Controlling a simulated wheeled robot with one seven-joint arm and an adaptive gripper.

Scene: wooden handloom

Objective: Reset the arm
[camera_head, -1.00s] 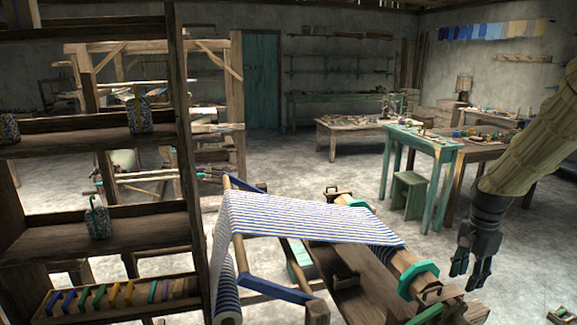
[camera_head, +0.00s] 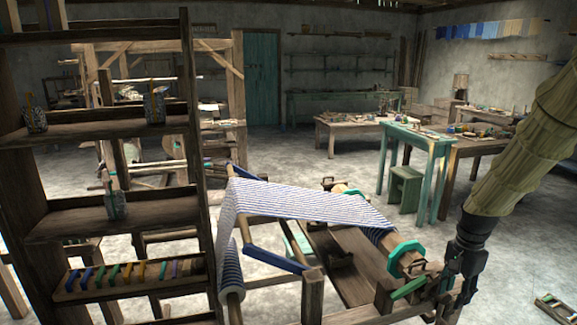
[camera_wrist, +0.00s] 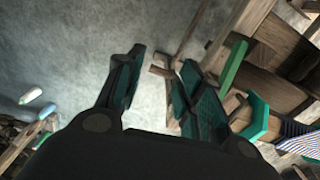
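My gripper (camera_head: 450,290) hangs at the lower right in the head view, close to the right end of the handloom (camera_head: 340,262). There it overlaps the loom's end parts in the picture, and I cannot tell whether it touches them. In the wrist view its two dark green-padded fingers (camera_wrist: 158,88) are spread apart, with no held thing between them. The loom carries blue-and-white striped cloth (camera_head: 300,205). Its turquoise ratchet wheel (camera_head: 404,257) and green lever (camera_head: 410,287) lie just left of the gripper; the lever also shows right of the fingers in the wrist view (camera_wrist: 233,65).
A wooden shelf rack (camera_head: 115,217) with patterned jars and coloured tools stands at the left. A turquoise table (camera_head: 418,138) and a green stool (camera_head: 405,185) stand behind the loom. A small wooden box (camera_head: 553,308) lies on the floor at the lower right. Floor right of the gripper is mostly clear.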

